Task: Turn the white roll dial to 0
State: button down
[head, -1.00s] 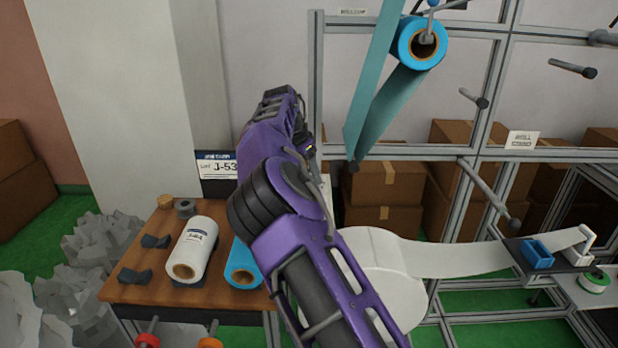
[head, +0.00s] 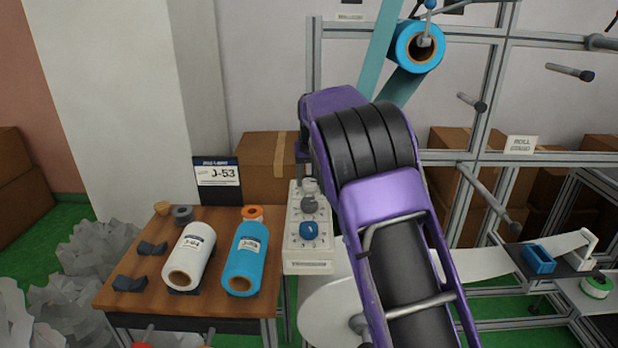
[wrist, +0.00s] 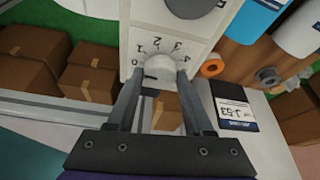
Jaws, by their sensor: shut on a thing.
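The white dial (wrist: 159,68) sits on a pale control panel (wrist: 117,52) with printed numbers around it. In the wrist view my gripper (wrist: 160,76) has one finger on each side of the dial and is shut on it. A short dark mark shows at the dial's lower left, near the 0; its exact reading is unclear. In the head view the panel also carries a blue dial (head: 309,230) and a grey dial (head: 309,204).
A wooden table (head: 225,308) left of the panel holds a white roll (head: 190,250), a blue roll (head: 243,262) and a J-53 sign (head: 217,176). A metal frame (head: 316,60) with a mounted blue roll (head: 420,46) stands behind. Cardboard boxes (wrist: 92,75) lie behind the panel.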

jog(key=shift+n+y+p, duration=0.3)
jog(key=shift+n+y, duration=0.2)
jog(key=shift+n, duration=1)
jog(key=shift+c, duration=1.4)
grip_release()
jog(key=p+v, duration=0.1)
jog(key=v, duration=1.6)
jog(key=shift+d+r, duration=0.25)
jog(key=shift+w, duration=0.1)
